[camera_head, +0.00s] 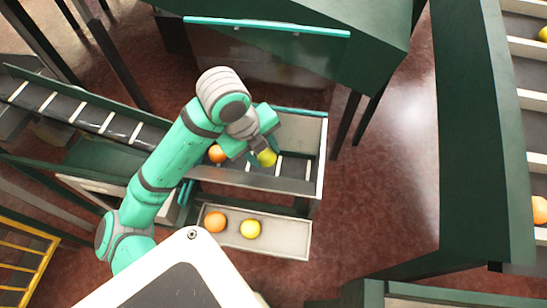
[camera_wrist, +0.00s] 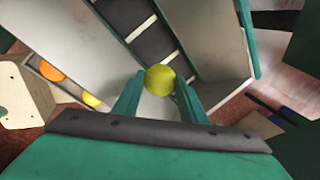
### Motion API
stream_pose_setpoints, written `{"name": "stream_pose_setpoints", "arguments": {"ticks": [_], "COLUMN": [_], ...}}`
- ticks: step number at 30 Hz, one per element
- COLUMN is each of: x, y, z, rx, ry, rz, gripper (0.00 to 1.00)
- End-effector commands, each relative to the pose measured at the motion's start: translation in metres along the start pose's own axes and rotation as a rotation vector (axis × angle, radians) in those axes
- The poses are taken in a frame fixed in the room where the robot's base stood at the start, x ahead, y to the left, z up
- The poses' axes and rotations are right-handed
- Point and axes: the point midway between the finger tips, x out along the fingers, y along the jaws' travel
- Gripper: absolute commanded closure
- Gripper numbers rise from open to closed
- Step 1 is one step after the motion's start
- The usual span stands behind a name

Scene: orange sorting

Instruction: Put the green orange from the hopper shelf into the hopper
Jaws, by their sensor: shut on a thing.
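My gripper (camera_head: 262,150) is shut on a yellow-green orange (camera_head: 266,157), held above the grey metal trough at the conveyor's end (camera_head: 312,150). In the wrist view the held orange (camera_wrist: 160,79) sits between the two teal fingertips (camera_wrist: 158,88). A lower grey shelf (camera_head: 290,238) in front of the trough holds one orange fruit (camera_head: 215,222) and one yellow-green fruit (camera_head: 250,229). Both also show at the left of the wrist view. I cannot tell for sure which part is the hopper.
Another orange fruit (camera_head: 217,154) is on the slatted belt beside my gripper, partly hidden by my arm. A large dark green machine with a teal edge (camera_head: 265,27) stands behind. Another conveyor (camera_head: 530,100) runs along the right. Open red floor (camera_head: 385,150) lies between.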

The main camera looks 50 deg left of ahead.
Motion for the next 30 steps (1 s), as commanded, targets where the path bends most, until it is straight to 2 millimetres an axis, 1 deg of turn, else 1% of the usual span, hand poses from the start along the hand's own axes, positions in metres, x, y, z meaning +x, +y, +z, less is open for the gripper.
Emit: {"name": "stream_pose_setpoints", "arguments": {"ticks": [1, 3, 6, 11, 15, 21, 24, 30], "x": [0.012, 0.024, 0.037, 0.047, 0.062, 0.083, 0.087, 0.087], "y": [-0.004, -0.009, -0.014, -0.019, -0.023, -0.015, -0.014, -0.014], "z": [0.000, 0.003, 0.006, 0.009, 0.011, 0.012, 0.012, 0.012], "rx": [-0.002, -0.003, -0.002, -0.001, -0.005, -0.005, -0.004, -0.003], "ry": [0.006, 0.005, 0.004, 0.001, 0.004, 0.000, 0.000, 0.000], "rz": [0.000, -0.001, 0.001, -0.001, 0.000, 0.000, 0.000, 0.000], "gripper": [0.88, 0.88, 0.88, 0.88, 0.88, 0.88, 0.88, 0.88]}}
